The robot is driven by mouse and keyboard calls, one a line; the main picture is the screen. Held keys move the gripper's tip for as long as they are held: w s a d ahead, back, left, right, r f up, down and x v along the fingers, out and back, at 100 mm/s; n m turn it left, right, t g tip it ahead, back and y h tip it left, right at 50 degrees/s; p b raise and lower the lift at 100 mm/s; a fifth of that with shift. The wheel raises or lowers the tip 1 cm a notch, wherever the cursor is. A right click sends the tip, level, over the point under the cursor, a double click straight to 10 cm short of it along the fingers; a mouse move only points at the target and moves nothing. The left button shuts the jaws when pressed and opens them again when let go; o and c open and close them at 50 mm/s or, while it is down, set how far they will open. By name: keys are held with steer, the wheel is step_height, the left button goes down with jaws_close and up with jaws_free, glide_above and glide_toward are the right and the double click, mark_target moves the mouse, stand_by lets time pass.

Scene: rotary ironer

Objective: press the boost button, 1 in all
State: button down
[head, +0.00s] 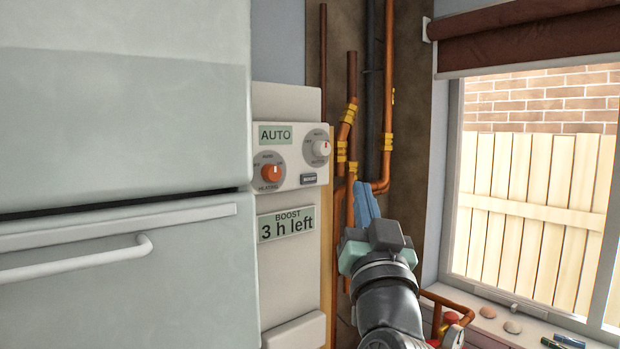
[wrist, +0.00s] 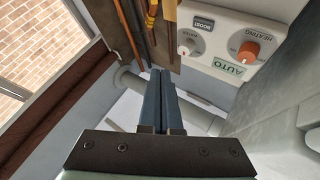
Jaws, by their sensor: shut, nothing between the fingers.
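The boost button (head: 309,179) is a small dark labelled rectangle at the lower right of the white control panel (head: 290,189). It also shows in the wrist view (wrist: 203,24), where the panel appears upside down. A plate reading "BOOST 3 h left" (head: 286,224) is below the panel. My gripper (head: 364,187) has blue fingers and is shut and empty. In the head view its tips are right of the button and slightly lower, apart from it. In the wrist view the fingertips (wrist: 160,72) point up the picture, below and left of the button.
An orange dial (head: 271,173) and a white dial (head: 320,148) flank the button. Copper pipes (head: 388,100) run up the wall behind my gripper. A large pale cabinet (head: 120,130) fills the left. A window (head: 540,180) and a sill with small objects are at right.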

steer(key=shift+w, duration=0.1)
glide_toward(316, 173)
step_height(316, 173, up, 3)
steer(key=w+d, duration=0.2)
steer(key=w, duration=0.1)
steer(key=shift+w+a+f, duration=0.1)
steer(key=shift+w+a, duration=0.3)
steer(key=shift+w, duration=0.15)
steer(key=shift+b, duration=0.35)
stand_by(1.2)
steer(key=shift+w+a, duration=0.25)
steer(key=shift+w, duration=0.1)
steer(key=shift+w+a, duration=0.2)
steer(key=shift+w, duration=0.1)
stand_by(0.8)
steer(key=shift+s+d, duration=0.4)
steer(key=shift+s, duration=0.25)
